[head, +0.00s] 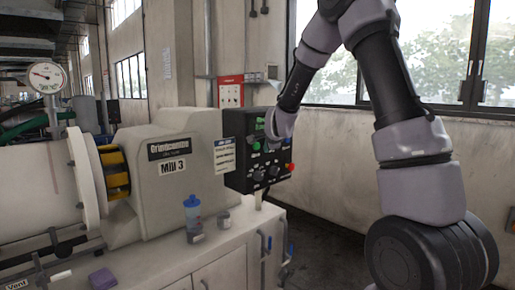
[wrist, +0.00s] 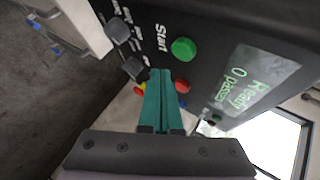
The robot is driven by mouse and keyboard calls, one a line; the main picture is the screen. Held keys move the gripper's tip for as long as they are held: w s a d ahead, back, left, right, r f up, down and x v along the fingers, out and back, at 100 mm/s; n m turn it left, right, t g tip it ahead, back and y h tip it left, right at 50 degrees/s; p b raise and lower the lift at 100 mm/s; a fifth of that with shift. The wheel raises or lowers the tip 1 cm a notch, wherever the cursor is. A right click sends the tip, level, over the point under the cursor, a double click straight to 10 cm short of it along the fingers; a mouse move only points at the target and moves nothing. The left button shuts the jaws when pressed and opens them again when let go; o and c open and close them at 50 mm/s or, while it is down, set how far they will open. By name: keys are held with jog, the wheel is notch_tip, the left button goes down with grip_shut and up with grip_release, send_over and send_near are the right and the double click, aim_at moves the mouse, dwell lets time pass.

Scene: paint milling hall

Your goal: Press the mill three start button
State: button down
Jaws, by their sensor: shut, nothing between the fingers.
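The Mill 3 control panel (head: 237,128) is a black box on a post beside the mill housing marked "Mill 3" (head: 180,145). In the wrist view, a round green button (wrist: 183,49) sits beside the word "Start", and a lit display (wrist: 252,78) reads "Ready" and "0 passe…". My gripper (wrist: 160,72) has its teal fingers shut and empty. Its tips appear just below and left of the green button, apart from it in the picture; the depth gap cannot be told. In the head view, my wrist covers part of the panel and the fingers are not clear.
Dark knobs (wrist: 132,66) and a red button (wrist: 182,86) lie close around the fingertips. A blue-capped bottle (head: 192,215) and a small jar (head: 223,219) stand on the cabinet top below the panel.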

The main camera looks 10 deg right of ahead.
aim_at(259, 149)
jog(key=shift+w+a, duration=0.55)
jog(key=shift+w, duration=0.25)
dwell(1.5)
jog(key=shift+w+a, duration=0.25)
jog(key=shift+w, duration=0.1)
jog(key=shift+w+a, duration=0.3)
jog(key=shift+w, duration=0.05)
dwell(0.8)
jog(key=shift+s+d, duration=0.1)
jog(key=shift+s, duration=0.05)
jog(key=shift+s+d, duration=0.4)
jog(key=shift+s, duration=0.15)
jog(key=s+d, duration=0.1)
jog(key=s, duration=0.1)
jog(key=s+d, duration=0.2)
dwell(0.6)
